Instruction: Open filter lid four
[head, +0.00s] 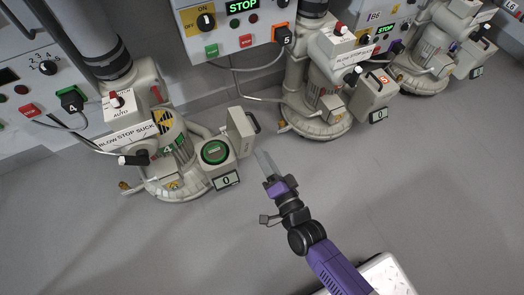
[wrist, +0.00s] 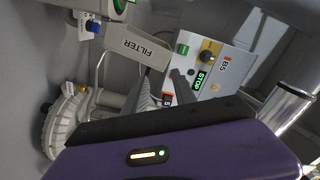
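Blower four (head: 165,150) stands at the left in the head view, with a green 4 on its body. Its filter box (head: 222,170) shows a round green-lit face inside. Filter lid four (head: 240,131) stands raised, tilted up at the box's right side, with a dark handle (head: 257,122) on its outer side. My gripper (head: 263,161) is just right of the lid and box, apart from them and empty. In the wrist view its two grey fingers (wrist: 163,88) stand apart. A pale panel marked FILTER (wrist: 140,48) lies beyond them.
Blower five (head: 320,100) stands at the right rear, its filter box lid (head: 378,82) shut. A further blower (head: 430,60) is at the far right. Control panels line the wall behind. The grey floor (head: 120,245) in front is clear.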

